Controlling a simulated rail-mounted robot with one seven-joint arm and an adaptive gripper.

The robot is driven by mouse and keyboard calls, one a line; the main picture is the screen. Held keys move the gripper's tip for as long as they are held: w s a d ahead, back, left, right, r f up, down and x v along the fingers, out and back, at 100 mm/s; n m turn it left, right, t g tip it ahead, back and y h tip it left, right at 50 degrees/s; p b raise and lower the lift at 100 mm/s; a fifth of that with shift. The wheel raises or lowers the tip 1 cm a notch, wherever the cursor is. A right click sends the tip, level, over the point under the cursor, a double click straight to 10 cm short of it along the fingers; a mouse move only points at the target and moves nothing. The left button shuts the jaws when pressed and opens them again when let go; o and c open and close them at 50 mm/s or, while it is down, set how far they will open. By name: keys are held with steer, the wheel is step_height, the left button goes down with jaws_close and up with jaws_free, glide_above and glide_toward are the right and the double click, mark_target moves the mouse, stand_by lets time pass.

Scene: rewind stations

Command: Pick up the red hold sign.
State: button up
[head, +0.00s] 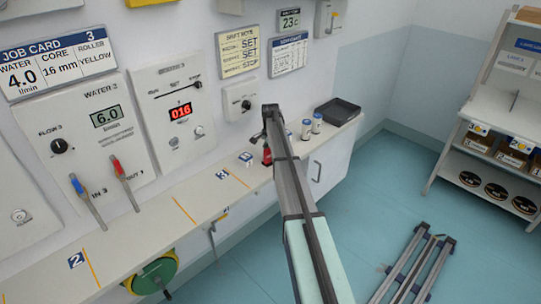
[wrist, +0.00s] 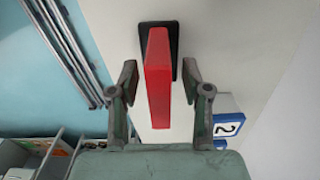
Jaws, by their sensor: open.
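The red hold sign (wrist: 157,78) stands on a dark base (wrist: 173,50) on the white shelf. In the wrist view it lies between the two open fingers of my gripper (wrist: 160,82), with gaps visible on both sides. In the head view the red sign (head: 267,156) shows at the shelf's right part, partly hidden by my arm.
A block marked 2 (wrist: 228,122) stands close to one finger. In the head view, small containers (head: 312,125) and a black tray (head: 338,111) stand to the right on the shelf (head: 150,226). A wall of control panels (head: 178,105) rises behind.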

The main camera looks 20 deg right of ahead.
steer(key=c, duration=0.9)
jaws_close()
steer(key=shift+r, duration=0.1)
